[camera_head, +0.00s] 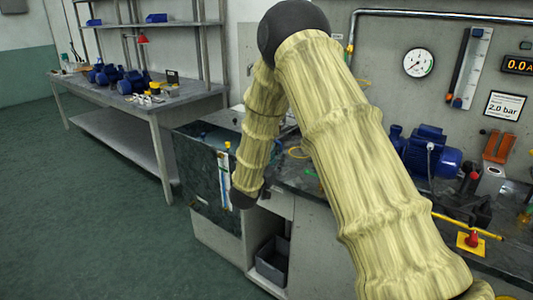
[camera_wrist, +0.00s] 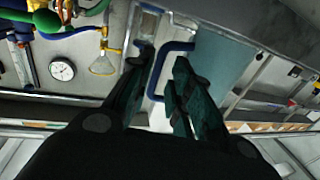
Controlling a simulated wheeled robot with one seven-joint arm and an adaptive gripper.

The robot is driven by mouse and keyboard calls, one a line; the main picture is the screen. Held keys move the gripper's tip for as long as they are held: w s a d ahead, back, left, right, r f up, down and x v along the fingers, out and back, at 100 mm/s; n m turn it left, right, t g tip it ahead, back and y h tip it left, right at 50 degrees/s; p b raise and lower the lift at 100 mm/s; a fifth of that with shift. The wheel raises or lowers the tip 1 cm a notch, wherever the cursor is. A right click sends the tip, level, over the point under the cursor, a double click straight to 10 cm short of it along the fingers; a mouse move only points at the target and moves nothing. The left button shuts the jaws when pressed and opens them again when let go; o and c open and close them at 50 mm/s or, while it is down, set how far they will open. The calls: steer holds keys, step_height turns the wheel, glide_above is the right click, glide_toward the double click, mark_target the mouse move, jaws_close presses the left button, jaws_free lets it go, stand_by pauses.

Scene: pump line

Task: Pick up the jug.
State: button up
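I cannot pick out a jug for certain in either view. In the wrist view, my gripper (camera_wrist: 164,58) shows two dark fingers with a clear gap between them. A blue bent bar (camera_wrist: 176,46), shaped like a handle or a pipe, shows at and between the fingertips. I cannot tell whether it belongs to the jug or whether the fingers touch it. A pale teal surface (camera_wrist: 222,65) lies to its right; I cannot tell what it is. In the head view my bent arm crosses the middle and covers part of the bench; my fingers do not show there.
The pump bench (camera_head: 283,185) has a blue pump (camera_head: 431,152) and a red-and-yellow emergency stop (camera_head: 470,240) at right. A grey bin (camera_head: 272,262) sits underneath. A side table (camera_head: 190,103) with blue pumps stands at left. The green floor (camera_head: 85,220) is clear.

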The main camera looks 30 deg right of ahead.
steer(key=x, duration=0.4)
steer(key=shift+d+f, duration=0.1)
steer(key=shift+d, duration=0.15)
jaws_close()
